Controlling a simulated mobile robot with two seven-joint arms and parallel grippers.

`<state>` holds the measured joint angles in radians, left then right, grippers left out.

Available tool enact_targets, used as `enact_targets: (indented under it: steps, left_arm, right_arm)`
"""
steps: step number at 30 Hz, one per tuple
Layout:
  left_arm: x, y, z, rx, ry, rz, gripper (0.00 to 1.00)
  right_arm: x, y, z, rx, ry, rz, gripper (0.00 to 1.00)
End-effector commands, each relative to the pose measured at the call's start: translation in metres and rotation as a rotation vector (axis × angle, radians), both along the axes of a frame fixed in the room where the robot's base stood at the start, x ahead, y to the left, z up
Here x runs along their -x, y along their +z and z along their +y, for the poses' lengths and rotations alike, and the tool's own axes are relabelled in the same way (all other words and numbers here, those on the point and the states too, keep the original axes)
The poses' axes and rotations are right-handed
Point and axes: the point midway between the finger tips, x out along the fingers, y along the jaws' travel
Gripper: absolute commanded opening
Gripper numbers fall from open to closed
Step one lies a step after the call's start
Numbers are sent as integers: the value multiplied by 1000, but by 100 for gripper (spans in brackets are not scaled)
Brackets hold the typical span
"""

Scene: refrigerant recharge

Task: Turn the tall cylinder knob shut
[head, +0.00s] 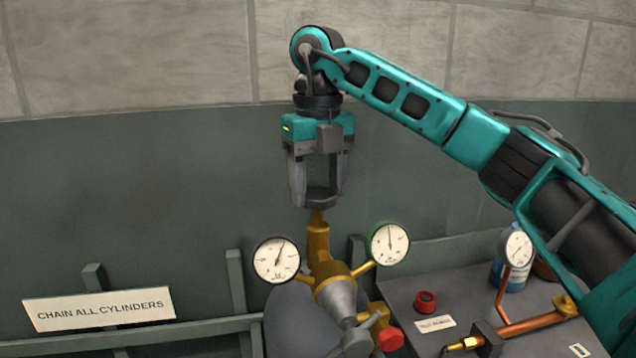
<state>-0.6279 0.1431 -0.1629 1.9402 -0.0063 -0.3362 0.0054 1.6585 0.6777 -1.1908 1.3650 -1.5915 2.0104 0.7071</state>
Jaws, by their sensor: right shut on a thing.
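The tall cylinder (285,325) is grey, and only its rounded top shows at the bottom of the head view. A brass valve (318,240) stands upright on it. My right gripper (318,200) points straight down over the valve, its two fingers at the top of the brass stem. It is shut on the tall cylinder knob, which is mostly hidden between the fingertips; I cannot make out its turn. My left gripper is not in view.
Two round gauges (276,260) (389,243) flank the valve closely. A grey regulator handle (357,340) and a red knob (390,339) sit below.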

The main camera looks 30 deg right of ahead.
Motion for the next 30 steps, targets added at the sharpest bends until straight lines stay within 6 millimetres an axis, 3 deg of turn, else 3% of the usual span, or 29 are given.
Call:
enact_targets:
  steps: [20, 21, 28, 30]
  left_arm:
    - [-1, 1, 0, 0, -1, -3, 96]
    - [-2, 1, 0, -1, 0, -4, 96]
    - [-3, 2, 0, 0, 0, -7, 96]
    - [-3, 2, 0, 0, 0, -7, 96]
  right_arm:
    - [-1, 1, 0, -2, -66, -4, 28]
    - [-1, 1, 0, -2, -66, -4, 61]
    - [-1, 0, 0, -1, -63, -3, 83]
    - [0, 0, 0, -1, -63, -2, 84]
